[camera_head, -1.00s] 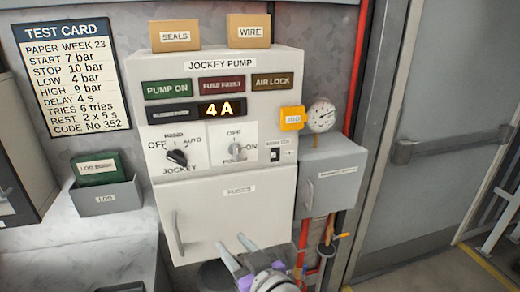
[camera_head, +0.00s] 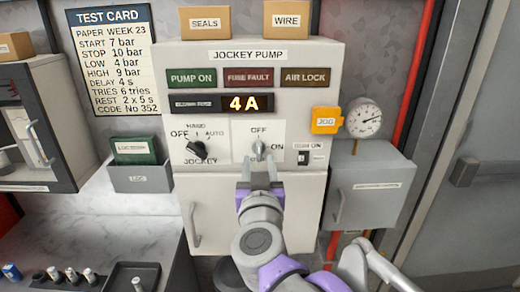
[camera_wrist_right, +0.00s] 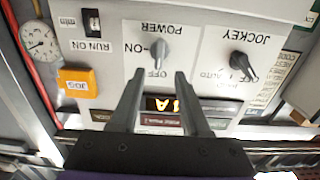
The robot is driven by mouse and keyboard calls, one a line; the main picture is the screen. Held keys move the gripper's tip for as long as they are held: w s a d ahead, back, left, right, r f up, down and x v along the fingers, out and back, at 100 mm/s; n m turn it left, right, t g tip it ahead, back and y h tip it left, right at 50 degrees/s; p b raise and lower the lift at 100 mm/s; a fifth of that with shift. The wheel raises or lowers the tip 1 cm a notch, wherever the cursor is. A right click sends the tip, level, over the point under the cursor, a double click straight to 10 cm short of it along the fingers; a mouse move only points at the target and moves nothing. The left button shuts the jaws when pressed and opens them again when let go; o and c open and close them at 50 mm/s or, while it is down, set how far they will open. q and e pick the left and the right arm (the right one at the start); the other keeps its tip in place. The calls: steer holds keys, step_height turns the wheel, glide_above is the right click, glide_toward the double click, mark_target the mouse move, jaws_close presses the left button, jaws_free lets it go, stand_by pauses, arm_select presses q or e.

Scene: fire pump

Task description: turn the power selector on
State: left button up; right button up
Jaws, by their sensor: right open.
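The power selector (camera_head: 259,148) is a small grey knob on a white plate of the jockey pump panel (camera_head: 325,70). OFF is printed above it and ON to its right. The knob stands about upright, in line with OFF. It also shows in the right wrist view (camera_wrist_right: 160,52), upside down, with POWER lettered beside it. My right gripper (camera_head: 258,170) is open and empty just below the knob in the head view. In the wrist view its two fingertips (camera_wrist_right: 158,76) are spread in front of the knob, apparently not touching it. My left gripper is not in view.
A black jockey selector (camera_head: 197,149) sits left of the power plate, and a run-on switch (camera_head: 304,157) sits right. A yellow jog button (camera_head: 326,120) and a gauge (camera_head: 363,118) are farther right. A lower door with a handle (camera_head: 194,226) is below. The display (camera_head: 245,103) reads 4 A.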

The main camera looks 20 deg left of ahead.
mark_target(259, 150)
steer(key=x, duration=0.6)
steer(key=shift+d+p, duration=0.1)
steer(key=shift+p, duration=0.2)
steer(key=shift+s, duration=0.1)
jaws_close()
